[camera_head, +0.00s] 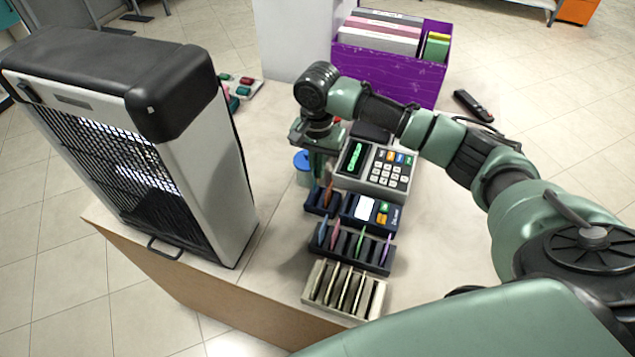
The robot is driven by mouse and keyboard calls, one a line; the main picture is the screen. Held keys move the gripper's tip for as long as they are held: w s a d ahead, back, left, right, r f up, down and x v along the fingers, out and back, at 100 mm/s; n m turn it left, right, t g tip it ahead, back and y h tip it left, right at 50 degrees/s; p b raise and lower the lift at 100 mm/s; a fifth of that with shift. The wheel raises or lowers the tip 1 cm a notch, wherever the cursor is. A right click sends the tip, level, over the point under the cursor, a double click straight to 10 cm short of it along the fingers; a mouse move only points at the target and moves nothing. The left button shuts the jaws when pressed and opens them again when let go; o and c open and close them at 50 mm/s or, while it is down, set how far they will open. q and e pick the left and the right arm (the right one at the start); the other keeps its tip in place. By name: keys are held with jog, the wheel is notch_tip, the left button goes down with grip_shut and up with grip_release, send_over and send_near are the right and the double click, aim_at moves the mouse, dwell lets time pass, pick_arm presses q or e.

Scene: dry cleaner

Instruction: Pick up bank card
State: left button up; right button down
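I cannot tell for certain which item is the bank card. A small orange-brown card-like piece (328,192) stands upright in a dark blue holder (322,205) on the counter. Thin coloured cards, among them a pink one (336,236), stand in a dark slotted rack (350,254) in front of it. My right gripper (318,174) points down just above the dark blue holder, close to the orange-brown piece. Its fingers are small and seen edge-on, so their gap and any contact are unclear. My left gripper is out of view.
A payment terminal (371,210) sits right of the holder, with a keypad register (377,170) behind. A beige slotted rack (344,290) is nearest the front edge. A large black-and-white cage-like box (200,160) stands left. A purple bin (395,72) and handheld scanner (474,105) are behind.

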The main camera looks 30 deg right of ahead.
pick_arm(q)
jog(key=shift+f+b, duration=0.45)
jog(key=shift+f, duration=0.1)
pick_arm(e)
notch_tip(320, 180, up, 12)
